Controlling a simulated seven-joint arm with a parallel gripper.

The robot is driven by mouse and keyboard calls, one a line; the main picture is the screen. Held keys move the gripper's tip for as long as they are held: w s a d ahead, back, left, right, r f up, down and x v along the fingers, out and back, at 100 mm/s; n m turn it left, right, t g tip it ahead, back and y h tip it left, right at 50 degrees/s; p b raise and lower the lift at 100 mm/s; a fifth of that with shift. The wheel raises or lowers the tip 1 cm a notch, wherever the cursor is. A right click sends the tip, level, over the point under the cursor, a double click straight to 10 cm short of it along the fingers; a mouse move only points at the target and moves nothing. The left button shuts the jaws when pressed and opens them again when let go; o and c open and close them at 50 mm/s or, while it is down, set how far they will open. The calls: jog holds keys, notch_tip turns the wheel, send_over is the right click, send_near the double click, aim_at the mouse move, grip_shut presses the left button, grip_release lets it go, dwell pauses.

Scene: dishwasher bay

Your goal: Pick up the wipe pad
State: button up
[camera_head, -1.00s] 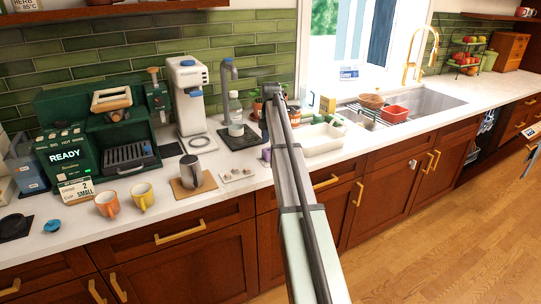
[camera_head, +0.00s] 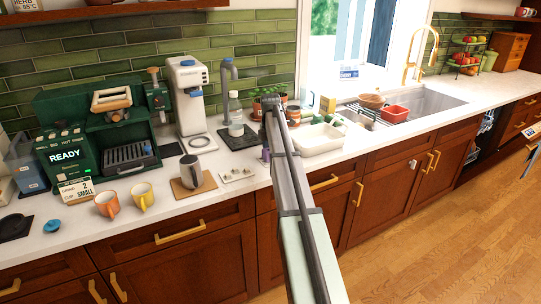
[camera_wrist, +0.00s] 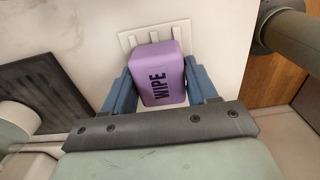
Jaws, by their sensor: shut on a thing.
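The wipe pad (camera_wrist: 163,74) is a purple block with the word WIPE on it. In the wrist view it sits between the two blue fingers of my gripper (camera_wrist: 162,88), which is shut on it. My gripper is mostly hidden there. A white slotted holder (camera_wrist: 128,41) lies right behind the pad in the wrist view. I cannot tell whether the pad still touches it.
A small white tray with knobs (camera_head: 238,175) and a metal cup (camera_head: 190,171) on a brown mat stand to the left. A white basin (camera_head: 318,140) stands to the right. Potted plants (camera_head: 268,97) are behind my arm. A dark drip mat (camera_head: 238,140) lies nearby.

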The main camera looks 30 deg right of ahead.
jog(key=shift+c, duration=1.3)
jog(key=shift+r, duration=0.1)
notch_tip(320, 180, up, 10)
jog(key=shift+f, duration=0.1)
